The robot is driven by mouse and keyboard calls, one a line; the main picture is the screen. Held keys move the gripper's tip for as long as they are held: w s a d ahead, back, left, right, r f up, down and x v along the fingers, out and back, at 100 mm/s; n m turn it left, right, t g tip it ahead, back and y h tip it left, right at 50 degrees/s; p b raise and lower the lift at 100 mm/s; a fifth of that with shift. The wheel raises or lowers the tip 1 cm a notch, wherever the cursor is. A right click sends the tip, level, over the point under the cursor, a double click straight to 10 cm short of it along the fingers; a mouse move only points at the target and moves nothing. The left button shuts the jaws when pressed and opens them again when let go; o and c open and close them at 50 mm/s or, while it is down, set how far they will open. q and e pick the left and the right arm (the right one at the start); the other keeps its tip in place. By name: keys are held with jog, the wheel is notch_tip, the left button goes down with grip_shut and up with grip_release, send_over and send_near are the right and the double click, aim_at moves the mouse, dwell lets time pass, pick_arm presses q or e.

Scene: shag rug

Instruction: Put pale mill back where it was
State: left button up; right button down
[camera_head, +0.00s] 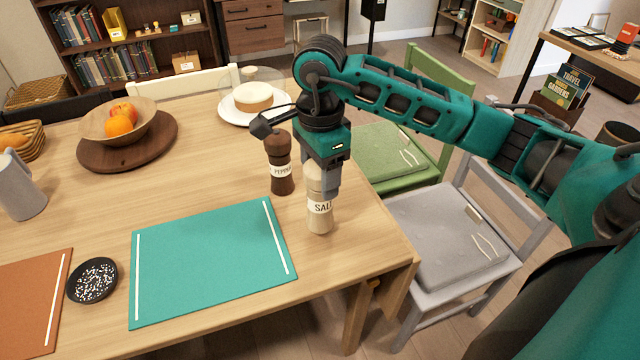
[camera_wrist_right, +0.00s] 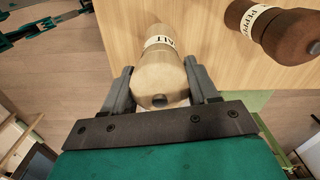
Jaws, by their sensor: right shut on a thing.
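The pale mill (camera_head: 320,212), labelled SALT, stands upright at the right part of the wooden table, right of the teal placemat. My right gripper (camera_head: 320,182) comes down on it from above and is shut on its upper part. In the right wrist view the pale mill (camera_wrist_right: 161,70) sits between the two fingers (camera_wrist_right: 162,88). I cannot tell whether its base touches the table. The dark pepper mill (camera_head: 280,165) stands just behind and left of it, apart from the gripper; it also shows in the right wrist view (camera_wrist_right: 275,30). My left gripper is not in view.
The teal placemat (camera_head: 205,265) lies left of the pale mill. A black dish (camera_head: 92,281) sits beside it. A wooden tray (camera_head: 160,145) with a fruit bowl and a cake stand (camera_head: 235,112) are farther back. The table's right edge is close, with a grey chair (camera_head: 440,235) beyond.

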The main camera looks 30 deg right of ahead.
aim_at(320, 204)
notch_tip(320, 204, down, 3)
jog(key=shift+r, duration=0.1)
jog(key=shift+f, duration=0.2)
jog(key=shift+c, duration=1.5)
grip_release()
jog(key=shift+r, duration=0.1)
